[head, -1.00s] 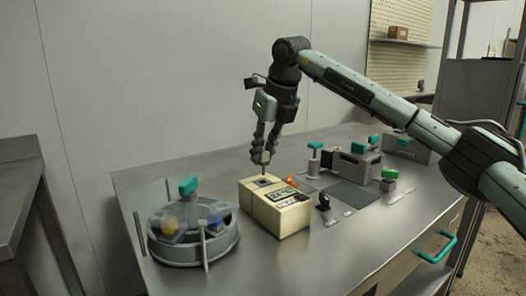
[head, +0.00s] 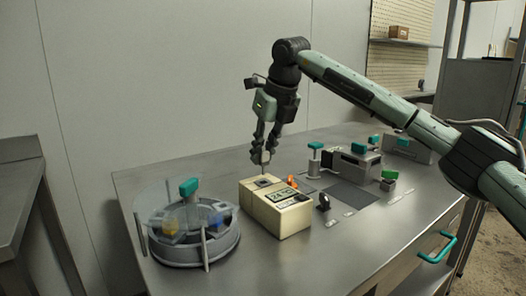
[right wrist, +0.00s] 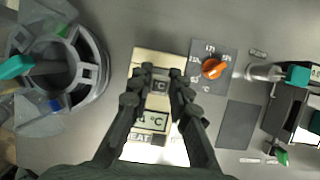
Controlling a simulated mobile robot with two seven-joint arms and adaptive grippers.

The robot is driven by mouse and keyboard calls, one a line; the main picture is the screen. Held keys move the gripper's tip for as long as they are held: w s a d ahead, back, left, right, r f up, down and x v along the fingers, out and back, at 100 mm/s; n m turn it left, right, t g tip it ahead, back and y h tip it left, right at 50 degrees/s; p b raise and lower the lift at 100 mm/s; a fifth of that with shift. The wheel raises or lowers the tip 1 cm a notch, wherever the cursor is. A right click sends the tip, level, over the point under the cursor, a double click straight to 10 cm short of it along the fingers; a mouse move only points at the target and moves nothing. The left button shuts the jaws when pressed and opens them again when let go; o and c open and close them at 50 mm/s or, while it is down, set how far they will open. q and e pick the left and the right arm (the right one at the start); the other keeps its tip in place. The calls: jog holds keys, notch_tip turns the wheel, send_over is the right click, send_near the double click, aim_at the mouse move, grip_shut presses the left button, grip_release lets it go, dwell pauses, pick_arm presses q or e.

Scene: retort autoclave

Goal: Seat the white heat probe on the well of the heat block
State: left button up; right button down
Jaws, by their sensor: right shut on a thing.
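My right gripper (head: 261,155) points down and is shut on the white heat probe (head: 262,158), a small pale piece between its fingertips. The probe is just above the back part of the cream heat block (head: 283,221); I cannot tell whether its thin tip touches the block. In the right wrist view the gripper (right wrist: 160,82) is over the block's far end, around a dark square (right wrist: 160,86) that appears to be the well area. The fingers partly hide the block's display and lettering there. My left gripper is not in view.
A round grey device (head: 194,247) with clear vanes and a teal handle stands left of the block. An orange knob (right wrist: 213,68) on a grey dial plate lies close to the right. A grey machine (head: 357,165) with teal handles stands farther right. The front of the bench is clear.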

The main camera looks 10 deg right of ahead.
aim_at(264, 164)
jog(key=shift+f, duration=0.2)
dwell(0.5)
jog(key=shift+f+b, duration=0.5)
jog(key=shift+f, duration=0.2)
jog(key=shift+f, duration=0.25)
jog(key=shift+f+b, duration=0.35)
jog(key=shift+f, duration=0.1)
jog(key=shift+f, duration=0.6)
dwell(1.4)
jog(key=c, duration=1)
grip_release()
jog(key=shift+o, duration=0.2)
